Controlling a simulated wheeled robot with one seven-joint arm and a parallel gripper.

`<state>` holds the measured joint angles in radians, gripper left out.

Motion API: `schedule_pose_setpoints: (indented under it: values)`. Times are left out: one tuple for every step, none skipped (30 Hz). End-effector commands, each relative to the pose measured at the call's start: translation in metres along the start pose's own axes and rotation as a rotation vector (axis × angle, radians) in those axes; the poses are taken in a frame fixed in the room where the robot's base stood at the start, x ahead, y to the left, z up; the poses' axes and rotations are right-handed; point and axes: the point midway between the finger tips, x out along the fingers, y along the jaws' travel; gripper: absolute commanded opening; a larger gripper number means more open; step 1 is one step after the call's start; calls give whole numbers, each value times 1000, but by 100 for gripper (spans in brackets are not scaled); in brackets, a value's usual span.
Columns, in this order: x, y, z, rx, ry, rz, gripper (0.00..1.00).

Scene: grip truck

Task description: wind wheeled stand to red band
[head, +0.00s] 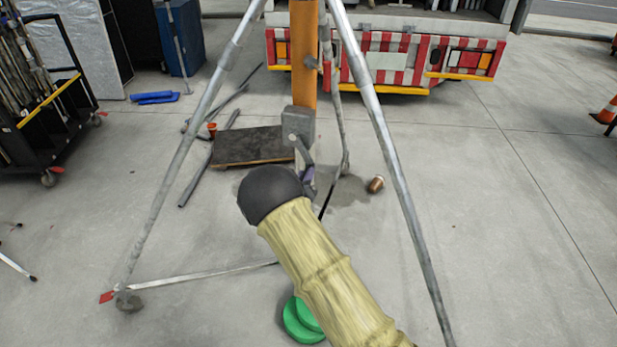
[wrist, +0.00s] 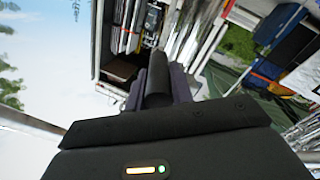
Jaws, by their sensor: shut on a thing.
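The wheeled stand has an orange upright post (head: 304,55) and splayed silver legs in the head view. A grey box (head: 299,120) sits low on the post, with a grey crank arm (head: 302,150) hanging from it. My gripper (head: 308,178) is at the lower end of the crank, mostly hidden behind my arm's dark rounded wrist. In the wrist view its purple-grey fingers (wrist: 158,88) are shut on a dark round crank handle (wrist: 157,66). A small red piece (head: 327,75) shows beside the post; I cannot tell whether it is the red band. The post's top is out of view.
A truck with a red-and-white striped rear (head: 400,58) stands behind. A dark flat board (head: 252,146), loose poles and a copper-coloured cup (head: 376,184) lie near the stand. A black cart (head: 45,110) is at left.

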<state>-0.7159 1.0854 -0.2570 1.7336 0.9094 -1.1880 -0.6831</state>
Motion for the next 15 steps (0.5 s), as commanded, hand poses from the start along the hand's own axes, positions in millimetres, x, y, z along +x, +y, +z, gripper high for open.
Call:
schedule_pose_setpoints:
  values:
    - [0, 0, 5, -4, -10, -2, 6]
    - [0, 0, 5, -5, -11, -2, 6]
    - [0, -1, 6, -5, -11, -2, 6]
    - [0, -3, 7, -5, -12, -2, 6]
    - [0, -6, 9, -5, -12, -2, 6]
    - [0, -12, 10, -6, -14, -1, 7]
    - [0, -16, 11, -5, -13, -2, 7]
    - [0, -21, 11, -5, -13, -2, 6]
    - [0, -26, 11, -6, -13, -3, 6]
    - [0, -28, 10, -6, -14, -2, 6]
    - [0, -29, 10, -6, -14, -2, 6]
    - [0, -30, 9, -6, -15, -2, 6]
    - [-1, -30, 8, -7, -15, -3, 6]
    - [-1, -30, 8, -7, -15, -4, 6]
    - [-1, -30, 8, -7, -15, -4, 6]
